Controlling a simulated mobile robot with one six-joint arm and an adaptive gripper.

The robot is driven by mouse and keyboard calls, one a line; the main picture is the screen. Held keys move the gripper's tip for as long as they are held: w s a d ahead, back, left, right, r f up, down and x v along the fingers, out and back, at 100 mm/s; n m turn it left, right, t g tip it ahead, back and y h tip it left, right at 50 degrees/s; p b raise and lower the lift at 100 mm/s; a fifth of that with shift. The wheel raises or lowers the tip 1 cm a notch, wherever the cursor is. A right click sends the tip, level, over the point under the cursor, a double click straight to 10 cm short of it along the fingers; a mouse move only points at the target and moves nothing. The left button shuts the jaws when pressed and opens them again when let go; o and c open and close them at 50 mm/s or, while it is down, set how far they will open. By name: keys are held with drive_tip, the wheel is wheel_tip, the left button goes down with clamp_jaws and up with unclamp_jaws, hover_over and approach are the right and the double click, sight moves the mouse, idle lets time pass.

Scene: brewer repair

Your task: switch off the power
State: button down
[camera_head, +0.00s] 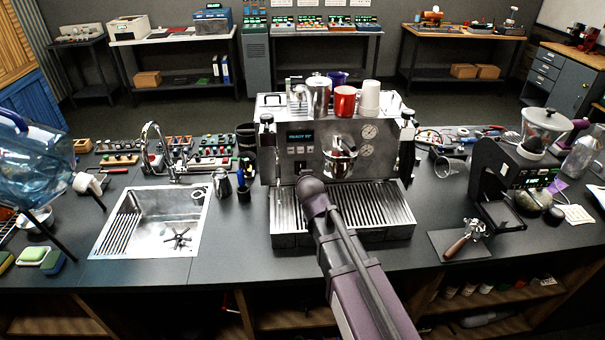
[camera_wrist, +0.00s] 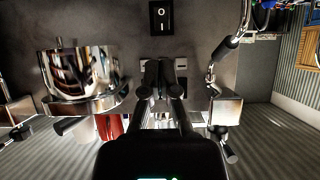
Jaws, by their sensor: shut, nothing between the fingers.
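The brewer (camera_head: 392,170) is a steel espresso machine on the dark counter. Its small display (camera_head: 300,137) is lit and appears to read "READY". In the wrist view, a black rocker power switch (camera_wrist: 161,17) marked O and I sits on the brewer's grey panel (camera_wrist: 110,22), near the top edge. Pale buttons (camera_wrist: 181,64) show beside the fingertips. In the head view my arm hides the gripper.
A metal group head (camera_wrist: 75,75) is left of my gripper in the wrist view, and a steam-wand handle (camera_wrist: 224,48) is right. Cups, including a red mug (camera_head: 345,101), stand on the brewer. A sink (camera_head: 155,220) is left; a grinder (camera_head: 510,170) is right.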

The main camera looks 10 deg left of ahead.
drive_tip(key=shift+w+f, duration=0.1)
drive_tip(key=b+x, duration=0.7)
drive_tip(key=x, duration=0.6)
drive_tip(key=shift+w+a+f, duration=0.1)
drive_tip(key=shift+w+f, duration=0.1)
drive_tip(key=shift+w, duration=0.1)
drive_tip(key=shift+a, duration=0.1)
